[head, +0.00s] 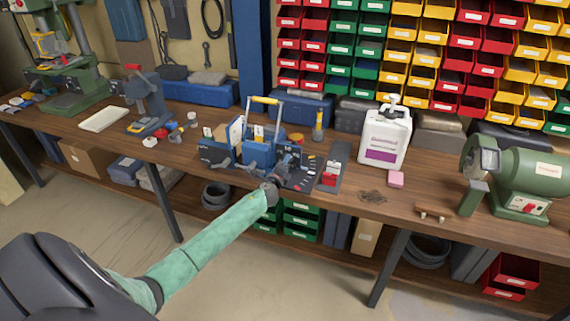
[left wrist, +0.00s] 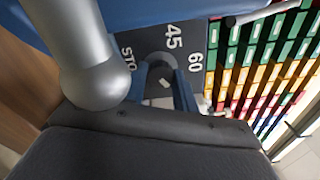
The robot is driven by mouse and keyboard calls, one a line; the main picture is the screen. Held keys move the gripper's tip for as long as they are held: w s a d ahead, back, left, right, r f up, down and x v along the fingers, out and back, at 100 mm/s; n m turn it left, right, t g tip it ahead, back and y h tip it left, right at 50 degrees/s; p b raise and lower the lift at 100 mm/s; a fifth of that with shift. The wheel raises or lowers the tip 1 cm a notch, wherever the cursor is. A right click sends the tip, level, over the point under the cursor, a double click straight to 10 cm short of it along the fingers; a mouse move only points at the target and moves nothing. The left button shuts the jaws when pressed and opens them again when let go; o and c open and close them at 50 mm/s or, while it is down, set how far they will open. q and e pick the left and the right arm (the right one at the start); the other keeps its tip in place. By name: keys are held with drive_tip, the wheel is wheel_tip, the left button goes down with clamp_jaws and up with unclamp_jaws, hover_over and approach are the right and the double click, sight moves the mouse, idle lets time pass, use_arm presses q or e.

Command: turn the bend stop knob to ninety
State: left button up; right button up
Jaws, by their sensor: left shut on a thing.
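The blue bender (head: 258,150), with a yellow-topped handle, stands on the bench with a dark dial panel (head: 303,172) at its right. My left gripper (head: 282,175) reaches the panel's front and hides part of it. In the left wrist view the dark panel (left wrist: 148,38) shows the white marks 45, 60 and part of "STOP". The dark bend stop knob (left wrist: 158,76), with a small pale mark, sits between my fingers, and my left gripper (left wrist: 162,88) is shut on it. The 90 mark is not visible. My right gripper is not in view.
A grey metal bar with a rounded end (left wrist: 95,80) stands close beside my left gripper. A white pump bottle (head: 386,138) and a pink block (head: 396,179) are to the right on the bench. A green grinder (head: 530,172) stands farther right.

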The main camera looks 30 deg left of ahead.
use_arm(q)
drive_tip(key=shift+f, duration=0.15)
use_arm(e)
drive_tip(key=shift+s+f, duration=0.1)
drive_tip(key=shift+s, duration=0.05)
use_arm(q)
drive_tip(key=o, duration=1)
drive_tip(key=shift+c, duration=0.2)
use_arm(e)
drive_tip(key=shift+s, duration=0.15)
use_arm(q)
drive_tip(key=shift+s, duration=0.1)
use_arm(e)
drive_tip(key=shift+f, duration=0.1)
